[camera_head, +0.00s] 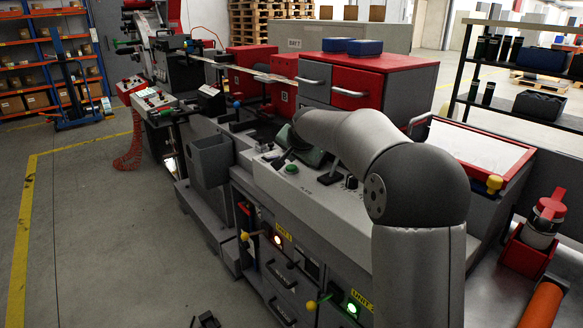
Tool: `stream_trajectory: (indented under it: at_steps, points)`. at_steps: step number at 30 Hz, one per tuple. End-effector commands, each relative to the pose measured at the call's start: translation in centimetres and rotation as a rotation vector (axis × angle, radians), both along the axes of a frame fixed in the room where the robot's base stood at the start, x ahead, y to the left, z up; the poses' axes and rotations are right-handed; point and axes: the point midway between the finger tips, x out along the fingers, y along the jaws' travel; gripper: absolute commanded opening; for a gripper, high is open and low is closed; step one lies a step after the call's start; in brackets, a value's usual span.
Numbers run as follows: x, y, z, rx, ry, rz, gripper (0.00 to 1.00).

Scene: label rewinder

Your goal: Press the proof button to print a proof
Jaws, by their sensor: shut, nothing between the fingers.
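A grey control panel (258,178) runs along the top front of the machine. A round green button (291,169) sits on it, with a black knob (351,182) further right. I cannot read which control is the proof button. My grey arm rises from the lower right and bends over the panel, its far end coming down just behind the green button. A dark green part shows beneath the arm there, and I cannot tell what it is. My gripper cannot be made out; the arm hides that spot.
Red and grey drawer units (366,85) stand behind the panel. Below it, the cabinet front carries lit lamps and yellow-tipped levers (311,304). A grey bin (211,159) hangs at the left. A red tray (525,252) holds a canister at the right.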

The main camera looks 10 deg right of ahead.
Motion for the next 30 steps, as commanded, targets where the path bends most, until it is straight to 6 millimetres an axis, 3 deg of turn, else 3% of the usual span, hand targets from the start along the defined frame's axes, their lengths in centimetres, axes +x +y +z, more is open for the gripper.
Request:
stream_trajectory:
  at_steps: [30]
  points:
    - [0.0, 0.01, -0.84, 0.0, 0.0, 0.0, 0.0]
